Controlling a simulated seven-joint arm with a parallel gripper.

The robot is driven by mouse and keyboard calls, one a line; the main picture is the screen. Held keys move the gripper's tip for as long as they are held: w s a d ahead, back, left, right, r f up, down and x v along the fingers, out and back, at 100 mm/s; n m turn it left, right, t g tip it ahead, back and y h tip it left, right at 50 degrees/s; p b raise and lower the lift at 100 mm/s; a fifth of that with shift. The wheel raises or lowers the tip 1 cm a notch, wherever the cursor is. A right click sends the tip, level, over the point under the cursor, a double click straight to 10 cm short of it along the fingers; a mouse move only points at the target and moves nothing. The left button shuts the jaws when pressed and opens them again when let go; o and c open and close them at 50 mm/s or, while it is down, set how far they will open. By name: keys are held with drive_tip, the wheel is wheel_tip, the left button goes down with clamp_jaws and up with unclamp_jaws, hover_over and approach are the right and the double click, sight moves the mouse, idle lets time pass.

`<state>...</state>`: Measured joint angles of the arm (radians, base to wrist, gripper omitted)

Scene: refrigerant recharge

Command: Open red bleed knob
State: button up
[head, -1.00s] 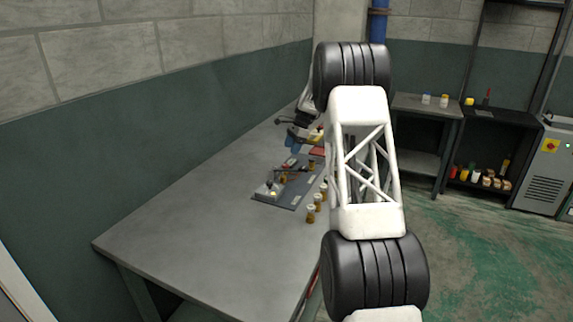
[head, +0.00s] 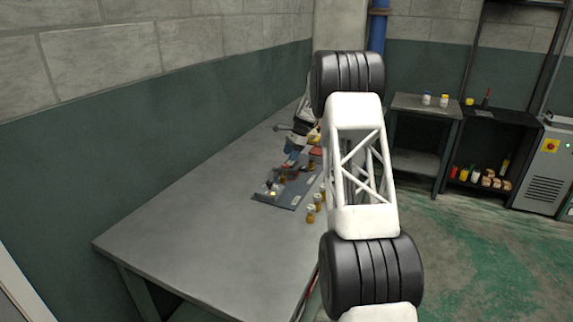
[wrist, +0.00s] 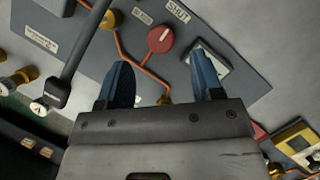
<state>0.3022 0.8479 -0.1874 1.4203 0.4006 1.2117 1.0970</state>
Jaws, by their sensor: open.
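The red bleed knob (wrist: 161,40) is a round red dial with a white pointer line, on a grey panel (wrist: 240,60) in the wrist view. My gripper (wrist: 165,75) is open, with one blue fingertip to the lower left of the knob and the other to its lower right. The knob shows beyond the gap between the fingertips, and nothing is held. I cannot tell the height of the fingertips above the panel. In the head view, the panel (head: 290,198) lies on the grey workbench, and my gripper (head: 292,160) is over its far part. The knob cannot be made out there.
Brass fittings (wrist: 20,75) and a black lever (wrist: 80,55) stand left of my gripper in the wrist view. A yellow device (wrist: 296,142) is at lower right. Small brown bottles (head: 311,213) stand along the workbench's right side. The near workbench (head: 200,235) is clear.

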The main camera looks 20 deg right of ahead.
sight(286, 165)
drive_tip(key=shift+x, duration=2.55)
drive_tip(key=c, duration=0.9)
